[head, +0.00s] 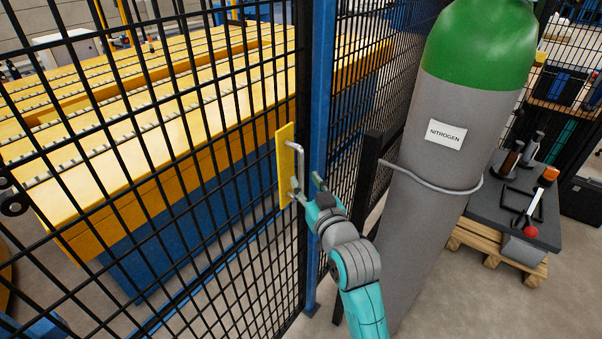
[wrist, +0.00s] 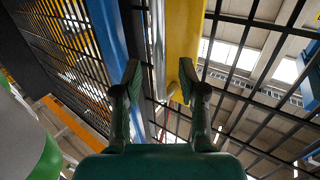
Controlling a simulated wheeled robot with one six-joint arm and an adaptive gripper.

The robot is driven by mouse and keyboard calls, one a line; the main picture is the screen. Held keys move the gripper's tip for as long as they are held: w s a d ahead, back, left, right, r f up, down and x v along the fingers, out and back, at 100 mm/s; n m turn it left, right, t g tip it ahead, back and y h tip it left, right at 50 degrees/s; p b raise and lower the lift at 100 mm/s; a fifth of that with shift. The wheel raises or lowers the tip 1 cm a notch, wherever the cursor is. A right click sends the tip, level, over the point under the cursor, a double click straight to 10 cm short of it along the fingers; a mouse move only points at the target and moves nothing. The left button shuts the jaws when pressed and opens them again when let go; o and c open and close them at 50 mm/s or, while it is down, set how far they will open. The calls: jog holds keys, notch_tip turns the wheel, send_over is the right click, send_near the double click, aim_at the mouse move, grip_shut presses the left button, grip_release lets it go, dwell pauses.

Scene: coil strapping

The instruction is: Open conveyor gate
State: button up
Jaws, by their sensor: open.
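The conveyor gate (head: 200,150) is a black mesh panel standing upright, its edge close beside a blue post (head: 322,90). A yellow plate (head: 284,165) on that edge carries a silver bar handle (head: 299,160). My gripper (head: 307,187) is open at the lower end of the handle. In the wrist view, the handle (wrist: 158,45) runs between the two spread fingers of my gripper (wrist: 159,76), and the yellow plate (wrist: 182,40) is by the right finger. I cannot tell whether either finger touches the handle.
A grey nitrogen cylinder (head: 425,190) with a green top stands right of my arm, with a metal restraint (head: 430,185) around it. Behind the mesh is a yellow roller conveyor (head: 150,110). A pallet (head: 490,252) with a tool-covered dark top is at the right.

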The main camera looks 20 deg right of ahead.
aim_at(302, 175)
jog(key=shift+w+a, duration=0.1)
jog(key=shift+w, duration=2)
grip_shut()
